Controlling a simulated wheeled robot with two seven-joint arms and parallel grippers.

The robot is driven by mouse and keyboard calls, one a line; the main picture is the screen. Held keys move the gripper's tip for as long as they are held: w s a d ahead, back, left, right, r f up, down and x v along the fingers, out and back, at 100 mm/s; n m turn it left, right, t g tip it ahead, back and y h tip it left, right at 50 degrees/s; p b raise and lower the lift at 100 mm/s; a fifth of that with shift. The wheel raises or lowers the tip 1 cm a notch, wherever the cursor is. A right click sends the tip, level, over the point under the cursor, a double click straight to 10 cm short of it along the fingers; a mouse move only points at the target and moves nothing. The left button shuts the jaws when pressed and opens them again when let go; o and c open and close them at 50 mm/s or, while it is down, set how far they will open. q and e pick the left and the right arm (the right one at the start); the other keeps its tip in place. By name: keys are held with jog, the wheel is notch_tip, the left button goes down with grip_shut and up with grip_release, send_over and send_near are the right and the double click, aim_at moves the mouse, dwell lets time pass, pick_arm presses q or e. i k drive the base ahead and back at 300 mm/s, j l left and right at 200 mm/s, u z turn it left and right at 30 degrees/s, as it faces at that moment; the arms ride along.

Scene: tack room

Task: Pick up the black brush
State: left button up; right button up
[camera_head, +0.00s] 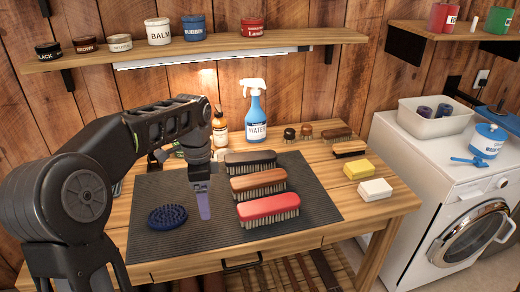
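The black brush (251,162) lies at the back of a dark grey mat (180,240) on the wooden table. It is behind a brown brush (258,184) and a red brush (268,210), all lying crosswise with bristles down. My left gripper (204,205) points down over the mat, to the left of the brown brush in the picture. It is apart from the black brush, whose left end is close to my wrist. The gripper is seen edge-on, so its opening is hidden. My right gripper is not in view.
A round blue brush (167,217) lies left of my gripper. A spray bottle (255,113) and an amber bottle (220,131) stand behind the mat. Small brushes, a yellow sponge (358,168) and a white block (375,190) lie right. A shelf (200,50) hangs above.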

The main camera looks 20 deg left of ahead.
aim_at(249, 161)
jog(key=i, duration=1)
